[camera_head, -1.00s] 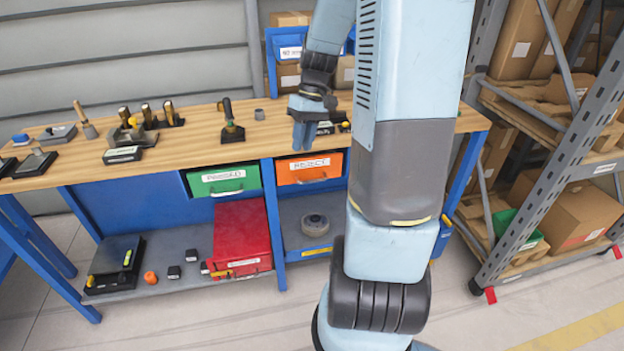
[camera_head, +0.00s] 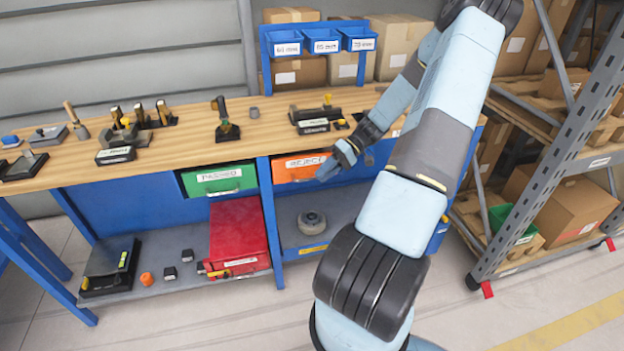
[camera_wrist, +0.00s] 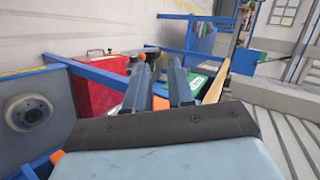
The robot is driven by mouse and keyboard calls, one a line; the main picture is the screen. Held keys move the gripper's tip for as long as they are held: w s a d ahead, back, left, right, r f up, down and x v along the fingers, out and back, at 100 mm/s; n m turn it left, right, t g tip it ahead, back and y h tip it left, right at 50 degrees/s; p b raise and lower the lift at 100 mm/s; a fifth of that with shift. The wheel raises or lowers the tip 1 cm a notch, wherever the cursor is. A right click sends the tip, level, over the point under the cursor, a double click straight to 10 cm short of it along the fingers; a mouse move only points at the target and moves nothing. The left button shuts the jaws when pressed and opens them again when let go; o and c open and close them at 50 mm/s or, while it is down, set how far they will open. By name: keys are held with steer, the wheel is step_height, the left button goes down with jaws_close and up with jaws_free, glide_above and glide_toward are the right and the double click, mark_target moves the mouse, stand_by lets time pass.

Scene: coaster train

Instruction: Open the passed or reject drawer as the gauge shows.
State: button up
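The green PASSED drawer (camera_head: 222,181) and the orange REJECT drawer (camera_head: 295,168) sit side by side under the bench top, and both look shut. My gripper (camera_head: 327,173) is at the right end of the orange drawer's front and hides part of it. In the wrist view my gripper (camera_wrist: 178,85) has its two fingers apart with nothing clear between them. The green drawer (camera_wrist: 198,83) shows beyond the fingers there. Whether a finger touches the orange drawer's handle I cannot tell. A dark gauge-like device (camera_head: 318,112) stands on the bench; its reading is too small to make out.
The wooden bench top (camera_head: 185,147) holds several tools and stands. A red case (camera_head: 237,230) and a round grey part (camera_head: 312,222) lie on the lower shelf. Blue bins (camera_head: 323,40) stand at the back. A grey rack (camera_head: 560,140) with boxes is at the right.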

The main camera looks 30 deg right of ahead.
mark_target(311, 179)
steer(key=d+f+m+t+y, duration=0.2)
steer(key=d+f+t+y, duration=0.3)
steer(key=d+f+t, duration=0.65)
steer(key=shift+t, duration=0.25)
steer(key=x, duration=1.4)
steer(key=shift+s+a+r, duration=0.1)
steer(key=shift+s+a, duration=0.05)
steer(key=shift+a, duration=0.25)
jaws_close()
